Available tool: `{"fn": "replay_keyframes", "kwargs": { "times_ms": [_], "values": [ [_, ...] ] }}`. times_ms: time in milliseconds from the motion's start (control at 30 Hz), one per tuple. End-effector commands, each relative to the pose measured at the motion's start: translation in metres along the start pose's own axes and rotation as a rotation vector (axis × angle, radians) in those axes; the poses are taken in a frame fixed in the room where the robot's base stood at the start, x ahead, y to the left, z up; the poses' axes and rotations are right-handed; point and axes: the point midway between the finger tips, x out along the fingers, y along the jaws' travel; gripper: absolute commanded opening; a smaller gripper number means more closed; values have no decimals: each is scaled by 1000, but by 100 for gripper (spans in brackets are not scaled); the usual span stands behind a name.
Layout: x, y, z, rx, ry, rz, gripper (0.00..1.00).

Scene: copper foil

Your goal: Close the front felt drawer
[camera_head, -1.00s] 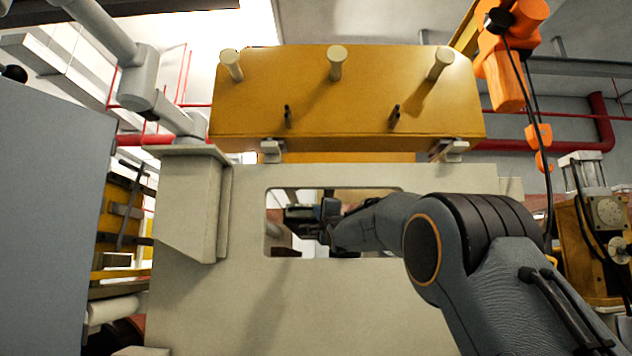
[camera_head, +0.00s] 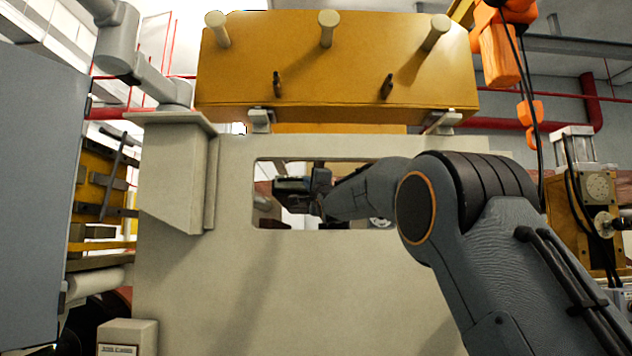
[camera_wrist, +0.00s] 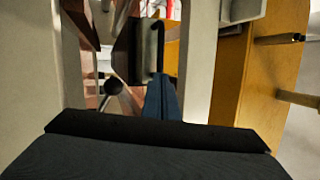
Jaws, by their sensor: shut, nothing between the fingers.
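No thing in view can be surely made out as the front felt drawer. A yellow box-like unit (camera_head: 330,85) with three pale pegs and two small dark handles sits on top of a pale machine frame (camera_head: 330,285). The yellow unit also shows at the right of the wrist view (camera_wrist: 262,90). My gripper (camera_head: 280,187) is small in the head view, at the rectangular opening in the pale frame, below the yellow unit. It looks shut and empty, partly hidden by my wrist.
A grey panel (camera_head: 38,190) fills the left side. An orange hanging device (camera_head: 497,55) and a gauge unit (camera_head: 595,190) stand at the right. The opening's edges lie close around my forearm. Pale walls flank the wrist view.

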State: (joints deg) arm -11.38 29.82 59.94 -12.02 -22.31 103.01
Motion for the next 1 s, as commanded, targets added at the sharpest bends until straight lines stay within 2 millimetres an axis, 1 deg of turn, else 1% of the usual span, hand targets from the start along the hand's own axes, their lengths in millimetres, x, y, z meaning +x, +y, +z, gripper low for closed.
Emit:
{"fn": "replay_keyframes", "kwargs": {
  "times_ms": [200, 600, 700, 833, 1000],
  "values": [
    [-27, 7, 0, 0, -2, 5, 0],
    [-92, 6, -3, -2, 1, 8, 0],
    [-106, 7, -3, -2, 1, 8, 0],
    [-118, 6, -2, -2, 1, 9, 0],
    [-124, 6, -2, -1, 1, 9, 0]
  ]
}}
